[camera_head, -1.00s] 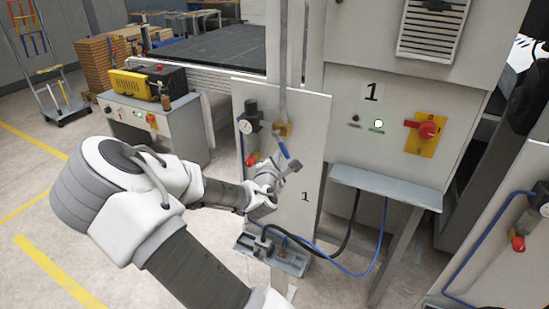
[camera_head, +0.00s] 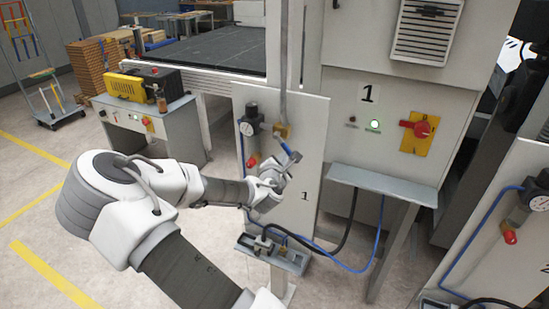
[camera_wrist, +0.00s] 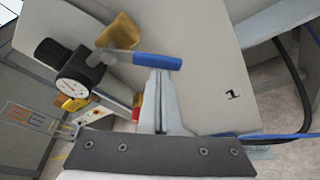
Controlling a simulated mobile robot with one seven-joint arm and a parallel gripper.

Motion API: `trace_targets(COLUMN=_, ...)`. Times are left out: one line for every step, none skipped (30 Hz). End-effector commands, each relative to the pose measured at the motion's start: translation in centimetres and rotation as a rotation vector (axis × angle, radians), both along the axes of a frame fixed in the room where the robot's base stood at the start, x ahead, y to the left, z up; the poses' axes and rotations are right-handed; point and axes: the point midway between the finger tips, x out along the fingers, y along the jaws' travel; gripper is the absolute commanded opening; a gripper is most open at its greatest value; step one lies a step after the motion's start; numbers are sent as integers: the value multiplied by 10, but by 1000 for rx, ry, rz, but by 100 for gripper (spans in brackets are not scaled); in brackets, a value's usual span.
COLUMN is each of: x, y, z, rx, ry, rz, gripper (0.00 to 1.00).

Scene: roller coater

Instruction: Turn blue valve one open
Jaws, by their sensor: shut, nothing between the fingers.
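The blue valve handle (camera_head: 286,148) is on the white panel marked 1 (camera_head: 308,135), below a brass valve body (camera_head: 282,131). In the head view it slants down to the right. In the wrist view the blue handle (camera_wrist: 157,61) runs roughly level to the right of the brass body (camera_wrist: 120,32). My gripper (camera_head: 296,157) is at the handle's free end. In the wrist view my gripper (camera_wrist: 159,75) is shut and empty, its tips right at the handle's lower edge. I cannot tell whether they touch.
A round gauge (camera_head: 246,128) and a red knob (camera_head: 254,160) sit left of the valve. A grey ledge (camera_head: 385,183) juts out to the right. A tray-like bracket (camera_head: 285,257) with hoses lies below. A second panel (camera_head: 500,240) stands at far right.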

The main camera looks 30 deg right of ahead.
Motion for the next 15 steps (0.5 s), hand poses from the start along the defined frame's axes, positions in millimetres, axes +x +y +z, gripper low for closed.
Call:
trace_targets(x=-1, y=-3, z=5, rx=-25, ry=29, rz=1, gripper=0)
trace_targets(x=-2, y=-4, z=6, rx=-41, ry=50, rz=0, gripper=0)
trace_targets(x=-3, y=-5, z=8, rx=-66, ry=81, rz=1, gripper=0)
trace_targets(x=-4, y=-6, z=9, rx=-83, ry=105, rz=2, gripper=0)
trace_targets(x=-6, y=-7, z=11, rx=-102, ry=126, rz=1, gripper=0)
trace_targets(x=-7, y=-8, z=12, rx=-125, ry=158, rz=2, gripper=0)
trace_targets(x=-8, y=-9, z=13, rx=-144, ry=180, rz=1, gripper=0)
trace_targets(x=-9, y=-10, z=15, rx=-161, ry=202, rz=2, gripper=0)
trace_targets(x=-10, y=-11, z=16, rx=-184, ry=231, rz=2, gripper=0)
trace_targets(x=-11, y=-12, z=18, rx=-201, ry=254, rz=2, gripper=0)
trace_targets(x=-12, y=-12, z=19, rx=-218, ry=275, rz=1, gripper=0)
trace_targets(x=-12, y=-13, z=20, rx=-241, ry=304, rz=2, gripper=0)
trace_targets(x=-13, y=-13, z=21, rx=-257, ry=325, rz=1, gripper=0)
trace_targets(x=-14, y=-14, z=23, rx=-274, ry=345, rz=3, gripper=0)
trace_targets(x=-15, y=-15, z=24, rx=-293, ry=372, rz=1, gripper=0)
